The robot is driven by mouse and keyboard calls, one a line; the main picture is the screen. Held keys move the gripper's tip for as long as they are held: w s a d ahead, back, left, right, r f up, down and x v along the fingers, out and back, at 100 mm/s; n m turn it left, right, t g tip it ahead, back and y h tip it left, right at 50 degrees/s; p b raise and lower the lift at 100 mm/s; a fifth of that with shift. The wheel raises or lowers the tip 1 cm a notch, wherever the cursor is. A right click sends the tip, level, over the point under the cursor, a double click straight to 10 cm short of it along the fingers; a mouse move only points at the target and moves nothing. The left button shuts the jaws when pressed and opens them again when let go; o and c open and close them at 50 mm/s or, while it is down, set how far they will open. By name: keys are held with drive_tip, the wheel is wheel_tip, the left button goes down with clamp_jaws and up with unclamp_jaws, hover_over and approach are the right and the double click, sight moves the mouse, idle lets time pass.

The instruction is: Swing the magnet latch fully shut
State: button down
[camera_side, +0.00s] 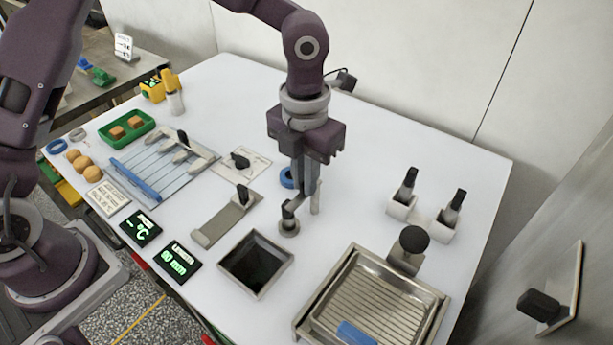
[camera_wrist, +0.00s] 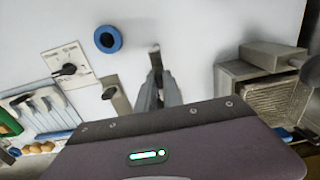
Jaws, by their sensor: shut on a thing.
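My gripper (camera_side: 300,198) points down over the white table, right of the grey ramp and behind the square dark opening. Its fingers are close together around a small grey piece (camera_side: 289,224) with a round foot, at or just above the table top. In the wrist view the fingers (camera_wrist: 158,88) meet on a narrow grey piece (camera_wrist: 154,54). The fingers hide much of the held piece. No part is clearly recognisable as the magnet latch.
A blue ring (camera_side: 287,178) lies behind my gripper. The grey ramp (camera_side: 215,228) and square opening (camera_side: 256,264) stand in front and left.

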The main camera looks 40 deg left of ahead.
drive_tip(key=shift+w, duration=0.1)
idle(0.3)
drive_tip(key=c, duration=1.5)
unclamp_jaws()
wheel_tip(320, 180, up, 7)
drive_tip(key=shift+f, duration=0.1)
drive_tip(key=shift+a+r, duration=0.1)
drive_tip(key=shift+r, duration=0.15)
drive_tip(key=s+a+r+n+t+y, duration=0.25)
drive_tip(key=s+a+r+n, duration=0.65)
drive_tip(key=n, duration=0.8)
drive_tip(key=s+a+n+t, duration=0.1)
drive_tip(key=s+a+n, duration=0.1)
drive_tip(key=s+n, duration=0.2)
drive_tip(key=s+a+n+t+h, duration=0.1)
drive_tip(key=s+n, duration=0.3)
drive_tip(key=n, duration=0.4)
drive_tip(key=s+a+n+t+h, duration=0.1)
drive_tip(key=s+a+n, duration=0.1)
drive_tip(key=s+n, duration=0.2)
drive_tip(key=shift+s+a+f+n+h, duration=0.1)
drive_tip(key=shift+a+f+n+h, duration=0.1)
drive_tip(key=shift+n, duration=0.55)
drive_tip(key=shift+s+a+f+n+h, duration=0.1)
drive_tip(key=shift+f+n, duration=0.1)
drive_tip(key=shift+n, duration=0.55)
